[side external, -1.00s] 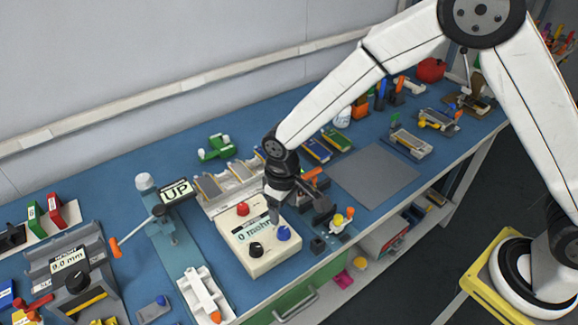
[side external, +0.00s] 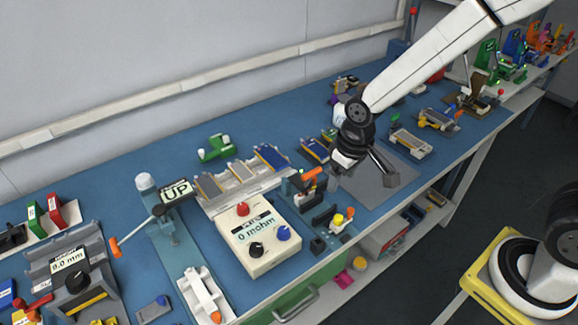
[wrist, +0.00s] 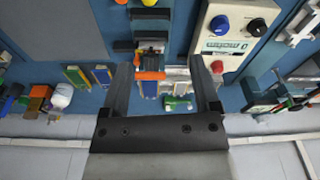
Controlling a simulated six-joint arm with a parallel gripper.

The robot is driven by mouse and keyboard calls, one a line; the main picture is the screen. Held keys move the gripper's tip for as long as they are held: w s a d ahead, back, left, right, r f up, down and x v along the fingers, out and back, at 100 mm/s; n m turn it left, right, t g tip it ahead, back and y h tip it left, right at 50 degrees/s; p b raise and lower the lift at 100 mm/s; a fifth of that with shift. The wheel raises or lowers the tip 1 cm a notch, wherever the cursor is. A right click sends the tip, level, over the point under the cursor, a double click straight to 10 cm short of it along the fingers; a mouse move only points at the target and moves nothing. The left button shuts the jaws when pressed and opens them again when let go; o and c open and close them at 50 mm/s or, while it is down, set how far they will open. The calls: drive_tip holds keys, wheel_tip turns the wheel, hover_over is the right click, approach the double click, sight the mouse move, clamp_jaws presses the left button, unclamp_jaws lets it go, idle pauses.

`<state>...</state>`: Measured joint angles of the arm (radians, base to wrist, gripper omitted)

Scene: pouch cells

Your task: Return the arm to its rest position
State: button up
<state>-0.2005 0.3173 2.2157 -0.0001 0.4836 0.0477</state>
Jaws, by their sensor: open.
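The cream meter box (side external: 258,241) reads "0 mohm" and sits to the left of my gripper. It also shows at the upper right of the wrist view (wrist: 232,32).
Pouch cells (side external: 270,156) lie on a rack behind the meter. A clamp fixture with an orange handle (side external: 312,176) stands below and left of my gripper. A press with an "UP" sign (side external: 176,190) is farther left. Bare blue bench (side external: 110,178) shows at the back left.

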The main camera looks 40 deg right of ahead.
drive_tip(key=s+d+r+m+t, duration=0.1)
drive_tip(key=s+d+r, duration=0.1)
drive_tip(key=s+d, duration=0.5)
drive_tip(key=shift+s+d+m, duration=0.15)
drive_tip(key=shift+s+m, duration=0.25)
drive_tip(key=shift+s, duration=0.05)
